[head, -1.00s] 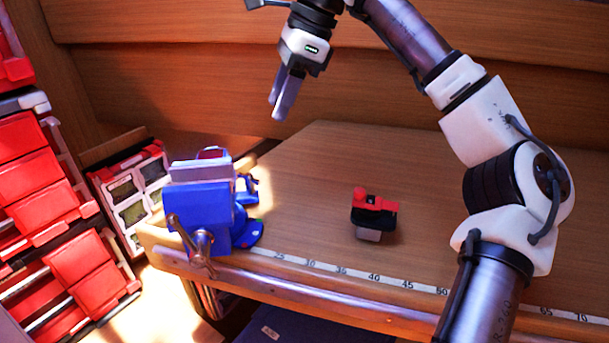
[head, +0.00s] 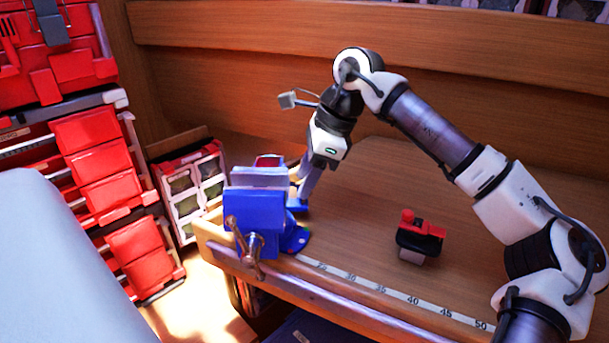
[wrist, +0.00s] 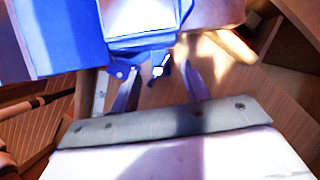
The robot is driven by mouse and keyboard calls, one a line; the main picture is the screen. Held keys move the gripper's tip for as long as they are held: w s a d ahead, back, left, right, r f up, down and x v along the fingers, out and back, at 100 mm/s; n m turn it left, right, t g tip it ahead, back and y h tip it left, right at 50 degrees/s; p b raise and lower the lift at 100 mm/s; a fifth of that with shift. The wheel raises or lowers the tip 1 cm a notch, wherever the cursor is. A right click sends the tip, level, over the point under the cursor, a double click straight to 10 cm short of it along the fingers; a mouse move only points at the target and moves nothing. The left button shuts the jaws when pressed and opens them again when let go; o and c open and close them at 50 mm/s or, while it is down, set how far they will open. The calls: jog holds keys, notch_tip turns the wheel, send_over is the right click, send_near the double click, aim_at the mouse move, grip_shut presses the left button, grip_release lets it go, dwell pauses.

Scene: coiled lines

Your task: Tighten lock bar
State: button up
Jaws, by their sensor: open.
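A blue bench vise (head: 248,222) is fixed at the left front corner of the wooden bench, with a metal T-handle (head: 243,250) on its front. My gripper (head: 304,192) points down close to the right rear side of the vise. In the wrist view its two fingers (wrist: 160,80) are apart, under the blue vise body (wrist: 65,35). A small metal piece (wrist: 158,71) on a blue lug shows between the fingertips; it may be the lock bar. I cannot tell whether the fingers touch it. The vise's far side is partly hidden in the head view.
A red and black small device (head: 418,238) sits on the bench (head: 370,190), right of the vise. A ruler strip (head: 400,297) runs along the front edge. Red drawer bins (head: 105,180) and a small cabinet (head: 190,190) stand to the left. The bench's middle is clear.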

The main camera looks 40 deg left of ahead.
jog(key=shift+s+a+f, duration=0.15)
jog(key=shift+s+f, duration=0.05)
jog(key=shift+f, duration=0.4)
grip_shut()
jog(key=shift+w+r, duration=0.1)
dwell(1.0)
grip_release()
jog(key=b+v, duration=0.1)
jog(key=v, duration=1.2)
jog(key=shift+r+b, duration=0.4)
